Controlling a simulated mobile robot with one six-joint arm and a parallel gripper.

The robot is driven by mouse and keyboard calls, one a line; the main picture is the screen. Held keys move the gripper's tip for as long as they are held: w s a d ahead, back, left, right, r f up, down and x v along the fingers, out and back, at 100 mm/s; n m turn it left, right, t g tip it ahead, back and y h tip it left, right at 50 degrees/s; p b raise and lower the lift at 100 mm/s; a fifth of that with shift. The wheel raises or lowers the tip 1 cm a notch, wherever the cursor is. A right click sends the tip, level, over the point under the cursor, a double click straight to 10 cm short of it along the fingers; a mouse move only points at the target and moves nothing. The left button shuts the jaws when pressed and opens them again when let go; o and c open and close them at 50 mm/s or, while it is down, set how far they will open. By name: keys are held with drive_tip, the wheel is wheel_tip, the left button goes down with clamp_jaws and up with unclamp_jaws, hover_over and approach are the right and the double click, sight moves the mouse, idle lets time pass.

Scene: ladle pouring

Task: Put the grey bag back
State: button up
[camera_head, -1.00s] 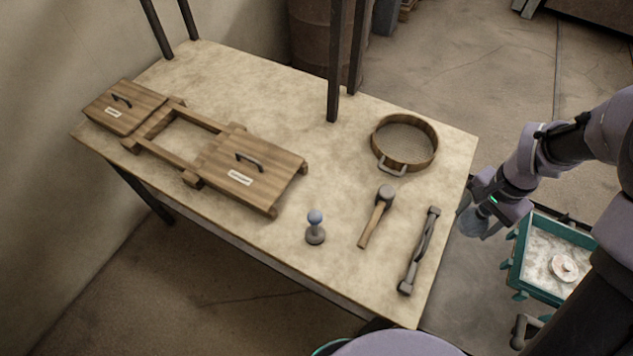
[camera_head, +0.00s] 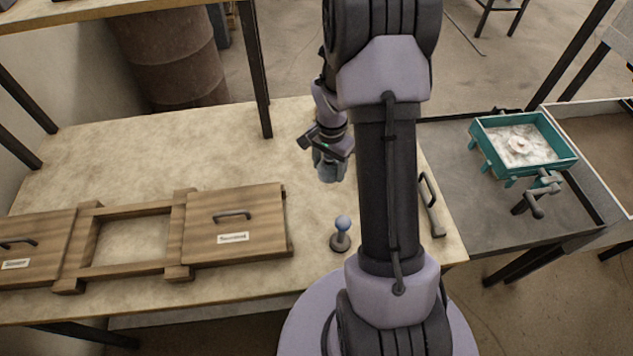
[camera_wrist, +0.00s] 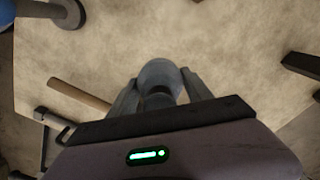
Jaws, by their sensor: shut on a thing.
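The grey bag (camera_wrist: 161,76) is a small rounded grey lump between the fingers in the wrist view. My gripper (camera_head: 330,168) is shut on it and holds it above the pale worktable (camera_head: 190,140), behind the blue-knobbed tool, in the head view. The fingers (camera_wrist: 158,92) flank the bag on both sides in the wrist view. My arm hides the part of the table behind it in the head view.
A blue-knobbed tool (camera_head: 342,235), a metal bar tool (camera_head: 431,205) and a wooden frame with lidded panels (camera_head: 140,235) are on the table. A mallet handle (camera_wrist: 80,95) shows below left. A teal box (camera_head: 522,145) stands right. The table's back left is clear.

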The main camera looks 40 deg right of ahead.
sight(328, 177)
wheel_tip(328, 177, down, 4)
drive_tip(key=shift+f+b, duration=0.15)
drive_tip(key=shift+b, duration=0.45)
drive_tip(key=shift+a, duration=0.1)
drive_tip(key=shift+f, duration=0.2)
drive_tip(key=o, duration=1.4)
drive_tip(key=shift+r, duration=0.1)
